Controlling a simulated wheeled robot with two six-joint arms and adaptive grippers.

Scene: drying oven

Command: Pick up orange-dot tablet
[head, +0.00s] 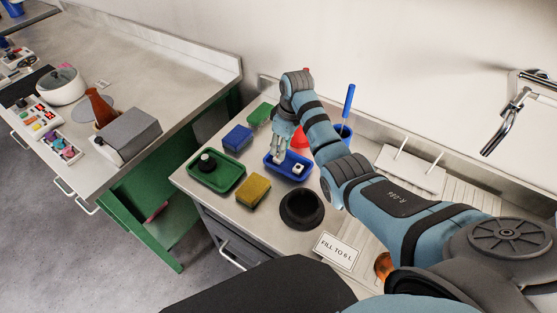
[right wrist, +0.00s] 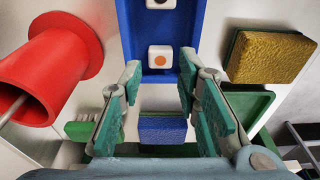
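The orange-dot tablet (right wrist: 160,57) is a small white block with an orange dot on top, lying in a blue tray (right wrist: 185,20). A second white tablet with a black dot (right wrist: 160,4) lies farther along that tray, cut by the top edge of the right wrist view. My right gripper (right wrist: 160,76) is open and empty, its fingertips on either side of the near tray end, just short of the orange-dot tablet. In the head view my right gripper (head: 279,152) points down over the left part of the blue tray (head: 283,174); one white tablet (head: 299,168) shows beside it.
A green tray (head: 232,181) with a black object, a yellow sponge (head: 253,190), a blue sponge (head: 237,138) and a green sponge (head: 260,115) stand around. A red flanged piece (right wrist: 50,75) is close on the left in the wrist view. A black round bowl (head: 303,209) sits in front.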

